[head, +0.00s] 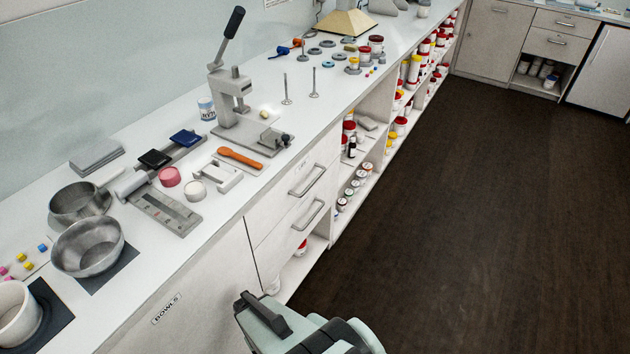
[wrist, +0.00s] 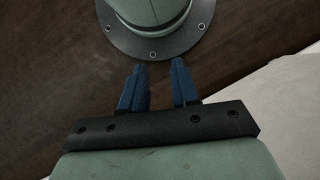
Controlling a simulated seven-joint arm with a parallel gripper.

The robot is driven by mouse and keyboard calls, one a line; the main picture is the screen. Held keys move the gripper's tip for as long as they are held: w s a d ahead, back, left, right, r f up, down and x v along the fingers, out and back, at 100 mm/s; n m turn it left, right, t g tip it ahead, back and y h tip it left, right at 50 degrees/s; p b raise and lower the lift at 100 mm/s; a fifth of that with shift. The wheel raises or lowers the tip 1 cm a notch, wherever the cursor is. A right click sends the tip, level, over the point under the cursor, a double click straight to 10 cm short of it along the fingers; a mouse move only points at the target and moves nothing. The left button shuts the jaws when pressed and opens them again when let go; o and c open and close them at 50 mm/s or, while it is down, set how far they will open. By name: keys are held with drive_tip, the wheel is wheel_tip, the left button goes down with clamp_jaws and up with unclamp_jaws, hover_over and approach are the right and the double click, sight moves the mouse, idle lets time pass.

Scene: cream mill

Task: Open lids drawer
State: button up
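Two white drawers sit one above the other in the counter front in the head view. The upper drawer (head: 283,199) and the lower drawer (head: 280,240) both look shut, each with a grey bar handle, the upper handle (head: 308,181) and the lower handle (head: 304,216). A small label on the upper drawer is too small to read, so I cannot tell which is the lids drawer. My gripper (wrist: 158,66) shows in the wrist view with its two blue fingers apart and nothing between them. It is clear of the drawers, above the floor.
The counter (head: 215,215) carries bowls, a lever press (head: 233,95), an orange-handled tool (head: 240,157) and jars. A panel labelled BOWLS (head: 190,305) is left of the drawers. Open shelves (head: 365,150) with jars are to the right. The dark floor (head: 470,210) is clear. My arm shows at the bottom.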

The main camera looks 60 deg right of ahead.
drive_tip(key=s+d+r+m+t+y, duration=0.1)
drive_tip(key=d+r+m+t, duration=0.2)
drive_tip(key=d, duration=0.8)
drive_tip(key=d+r+m+t, duration=0.1)
drive_tip(key=d+r+m, duration=0.25)
drive_tip(key=d, duration=0.75)
drive_tip(key=s+d+r+m+t+h, duration=0.1)
drive_tip(key=s+d+r+m+t, duration=0.3)
drive_tip(key=d, duration=0.5)
drive_tip(key=s+d+r+m+t+h, duration=0.1)
drive_tip(key=s+d+r+m+t, duration=0.25)
drive_tip(key=d+r, duration=0.4)
drive_tip(key=t+h, duration=0.1)
drive_tip(key=t, duration=0.9)
approach(315, 179)
drive_tip(key=w, duration=0.3)
drive_tip(key=w+f, duration=0.1)
drive_tip(key=w, duration=0.2)
drive_tip(key=w+f, duration=0.1)
drive_tip(key=w, duration=0.2)
drive_tip(key=shift+w+f, duration=0.2)
drive_tip(key=shift+w, duration=0.15)
drive_tip(key=shift+c, duration=0.3)
clamp_jaws()
